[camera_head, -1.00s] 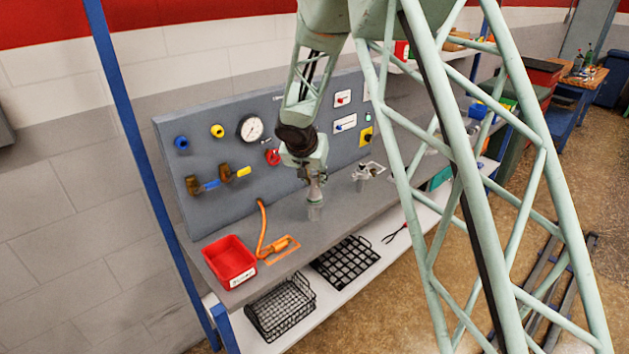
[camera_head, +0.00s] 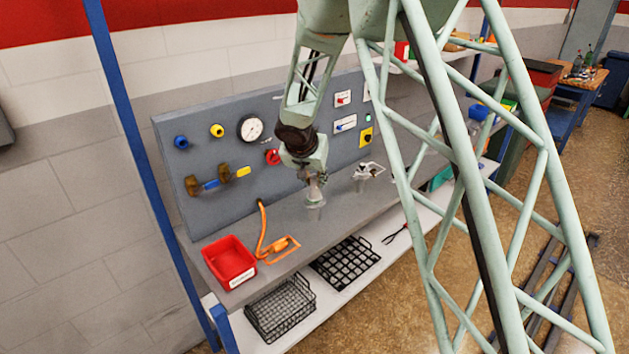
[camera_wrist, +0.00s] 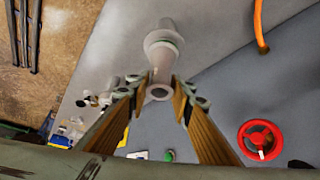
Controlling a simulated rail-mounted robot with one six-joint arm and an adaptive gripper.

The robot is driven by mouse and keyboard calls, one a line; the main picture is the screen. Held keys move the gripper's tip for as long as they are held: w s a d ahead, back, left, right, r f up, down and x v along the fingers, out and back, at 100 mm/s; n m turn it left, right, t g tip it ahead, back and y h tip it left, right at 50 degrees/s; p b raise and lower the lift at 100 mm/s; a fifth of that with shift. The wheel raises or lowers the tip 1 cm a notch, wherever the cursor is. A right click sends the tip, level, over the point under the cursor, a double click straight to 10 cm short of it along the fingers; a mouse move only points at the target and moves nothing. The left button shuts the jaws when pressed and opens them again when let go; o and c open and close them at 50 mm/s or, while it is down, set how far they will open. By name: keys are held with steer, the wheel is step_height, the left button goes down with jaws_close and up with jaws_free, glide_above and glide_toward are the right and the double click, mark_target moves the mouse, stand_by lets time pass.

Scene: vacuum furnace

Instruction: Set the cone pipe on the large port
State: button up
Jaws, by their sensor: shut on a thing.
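The cone pipe (camera_wrist: 162,70) is pale grey metal. In the wrist view it lies between my fingertips, with a small ring opening at the near end and a wider flange at the far end. My gripper (camera_wrist: 164,96) is shut on it near the narrow end. In the head view my gripper (camera_head: 312,180) points down over the bench, with the cone pipe (camera_head: 314,194) below it. The large port (camera_head: 315,213) stands on the bench directly under the cone pipe, and also shows beyond its flange (camera_wrist: 166,26). I cannot tell whether they touch.
A grey panel with a gauge (camera_head: 250,128), valves and a red knob (camera_head: 272,157) stands behind. A metal fitting (camera_head: 366,173) stands right of the port. A red bin (camera_head: 230,262) and orange hose (camera_head: 262,232) lie left. Bare bench surrounds the port.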

steer(key=o, duration=1)
steer(key=shift+r, duration=0.15)
steer(key=v, duration=1.1)
steer(key=shift+s+r, duration=0.25)
stand_by(0.6)
